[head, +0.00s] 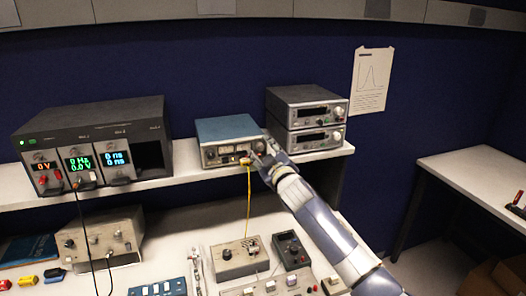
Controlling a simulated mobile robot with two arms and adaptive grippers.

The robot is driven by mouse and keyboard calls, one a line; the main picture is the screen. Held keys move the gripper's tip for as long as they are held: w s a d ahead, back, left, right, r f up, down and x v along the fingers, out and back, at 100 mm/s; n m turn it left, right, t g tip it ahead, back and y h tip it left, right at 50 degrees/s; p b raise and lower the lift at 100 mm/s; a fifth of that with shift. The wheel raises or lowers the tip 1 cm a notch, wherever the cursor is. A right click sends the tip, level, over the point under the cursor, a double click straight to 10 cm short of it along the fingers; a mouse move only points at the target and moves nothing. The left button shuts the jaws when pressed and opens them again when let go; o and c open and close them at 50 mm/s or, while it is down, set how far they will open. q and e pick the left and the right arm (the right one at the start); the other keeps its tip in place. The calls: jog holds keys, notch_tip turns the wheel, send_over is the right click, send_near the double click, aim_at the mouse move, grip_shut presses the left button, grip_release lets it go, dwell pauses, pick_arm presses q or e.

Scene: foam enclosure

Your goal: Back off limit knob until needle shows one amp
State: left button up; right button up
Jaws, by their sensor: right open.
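A blue-topped power supply (228,140) with a light front panel stands on the white shelf. A small meter and several knobs seem to be on its front, but the needle and markings are too small to read. My right gripper (254,158) is open at the right part of this front panel. It hides part of the panel, and I cannot tell whether its fingers touch a knob. A yellow cable (248,195) hangs from the panel down to a beige box on the bench. My left gripper is not in view.
Two stacked grey instruments (308,118) stand close on the right of the supply. A black rack with lit displays (82,160) stands on the left. Boxes with knobs and switches, including a beige box (238,260), crowd the bench below. A side table (480,180) is at right.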

jog(key=shift+c, duration=0.2)
grip_shut()
jog(key=shift+f+m+b, duration=0.1)
jog(key=shift+m+b, duration=0.3)
jog(key=shift+m, duration=0.8)
